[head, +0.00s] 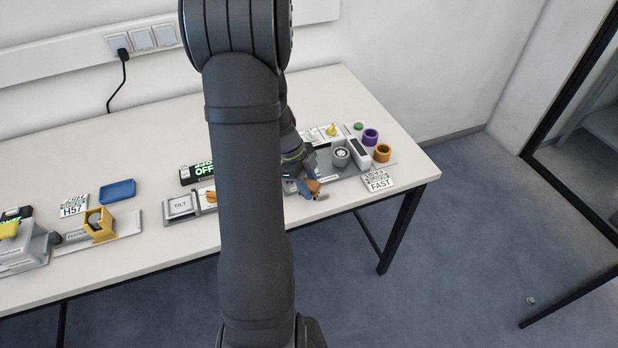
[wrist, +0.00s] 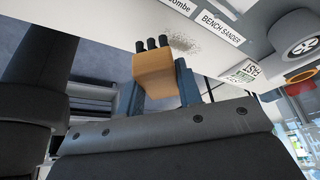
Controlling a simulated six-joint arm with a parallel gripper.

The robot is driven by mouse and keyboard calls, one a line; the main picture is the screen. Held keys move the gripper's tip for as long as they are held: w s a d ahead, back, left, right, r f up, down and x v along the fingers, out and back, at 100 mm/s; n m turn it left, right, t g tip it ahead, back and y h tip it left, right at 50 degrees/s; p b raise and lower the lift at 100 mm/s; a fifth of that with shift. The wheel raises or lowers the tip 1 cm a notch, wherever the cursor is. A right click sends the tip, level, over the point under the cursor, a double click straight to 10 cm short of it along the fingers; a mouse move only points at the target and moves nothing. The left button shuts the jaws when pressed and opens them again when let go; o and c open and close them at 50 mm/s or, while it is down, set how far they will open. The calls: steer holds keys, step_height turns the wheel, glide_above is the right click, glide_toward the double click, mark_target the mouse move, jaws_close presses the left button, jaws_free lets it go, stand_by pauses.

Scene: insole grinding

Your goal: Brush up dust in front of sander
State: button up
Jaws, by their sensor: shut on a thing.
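My gripper (wrist: 160,83) is shut on a tan wooden brush (wrist: 154,72), one blue finger on each side, in the wrist view. The brush's dark bristle tufts point to the bench top, just left of a speckled grey dust patch (wrist: 185,43). Whether the bristles touch the bench I cannot tell. The bench sander (wrist: 292,36), with a grey wheel, is at the right of that view behind its label. In the head view my gripper (head: 306,186) and the brush (head: 314,187) are near the table's front edge, by the sander wheel (head: 340,157). The dust is not discernible there.
A FAST card (head: 379,181) lies right of my gripper. Purple (head: 370,137) and orange (head: 382,153) cups stand behind it. A TILT plate (head: 180,205), a blue tray (head: 118,191) and a yellow holder (head: 99,224) are to the left.

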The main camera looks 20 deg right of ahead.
step_height(320, 180, down, 4)
steer(key=shift+r, duration=0.25)
steer(key=shift+d+f, duration=0.25)
steer(key=shift+d, duration=0.85)
steer(key=shift+c, duration=0.3)
steer(key=shift+d, duration=3.4)
steer(key=shift+a, duration=4.45)
steer(key=shift+r, duration=4.05)
